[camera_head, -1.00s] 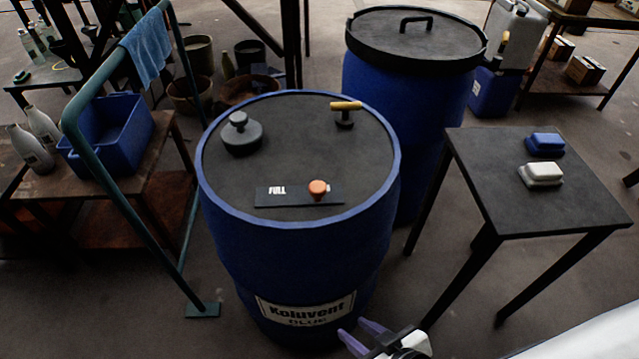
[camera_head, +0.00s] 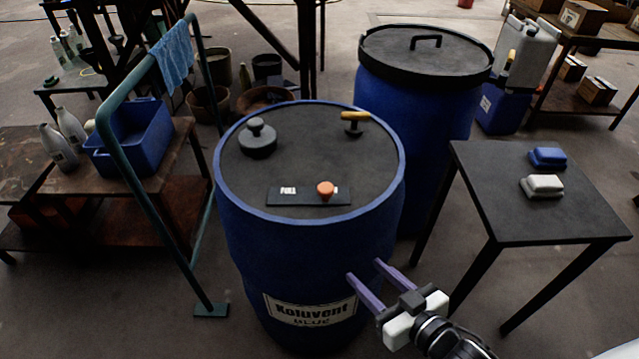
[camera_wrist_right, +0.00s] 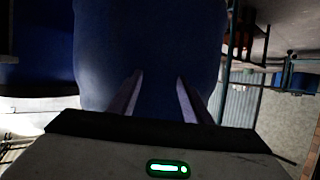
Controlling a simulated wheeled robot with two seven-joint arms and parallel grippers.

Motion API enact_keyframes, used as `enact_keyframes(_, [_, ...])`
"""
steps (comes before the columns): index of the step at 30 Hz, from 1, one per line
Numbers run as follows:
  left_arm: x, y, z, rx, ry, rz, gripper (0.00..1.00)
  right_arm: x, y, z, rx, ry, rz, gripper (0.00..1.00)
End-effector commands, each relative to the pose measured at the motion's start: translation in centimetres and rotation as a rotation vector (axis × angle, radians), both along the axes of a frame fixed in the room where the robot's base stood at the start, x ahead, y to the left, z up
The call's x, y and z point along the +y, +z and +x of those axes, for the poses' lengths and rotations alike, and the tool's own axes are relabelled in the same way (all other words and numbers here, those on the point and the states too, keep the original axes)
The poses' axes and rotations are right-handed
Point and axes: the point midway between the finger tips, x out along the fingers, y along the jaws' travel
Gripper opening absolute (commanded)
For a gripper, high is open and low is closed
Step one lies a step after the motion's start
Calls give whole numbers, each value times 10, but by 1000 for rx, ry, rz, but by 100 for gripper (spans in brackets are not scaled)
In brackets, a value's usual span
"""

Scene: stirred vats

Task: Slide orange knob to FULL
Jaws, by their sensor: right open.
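The orange knob (camera_head: 325,188) sits on a dark slider plate (camera_head: 298,197) on the lid of the blue Koluvent vat (camera_head: 310,250). The knob is right of the plate's middle; the word FULL is at the plate's left end. My right gripper (camera_head: 366,277) is open and empty, low beside the vat's right front side, below the rim and the knob. In the right wrist view its two fingers (camera_wrist_right: 157,95) stand apart before the vat's blue wall (camera_wrist_right: 150,45). The knob is not seen there. My left gripper is not in view.
A second blue drum (camera_head: 415,100) stands behind. A black table (camera_head: 520,210) is on the right, a green rail (camera_head: 150,160) on the left. Air above the lid's front is clear.

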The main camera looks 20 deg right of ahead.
Motion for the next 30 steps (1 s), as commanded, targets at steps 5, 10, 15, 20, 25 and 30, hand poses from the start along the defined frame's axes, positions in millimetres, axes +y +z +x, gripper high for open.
enact_keyframes(5, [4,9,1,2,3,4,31,-3,93,43,-254,169,77,44])
enact_keyframes(10, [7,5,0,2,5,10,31,1,123,57,-333,262,92,44])
enact_keyframes(15, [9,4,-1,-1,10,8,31,7,128,72,-345,269,88,44])
enact_keyframes(20, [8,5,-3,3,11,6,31,20,128,96,-345,267,88,44])
enact_keyframes(25, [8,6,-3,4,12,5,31,35,128,122,-344,266,88,44])
enact_keyframes(30, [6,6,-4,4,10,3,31,45,127,141,-341,265,88,44])
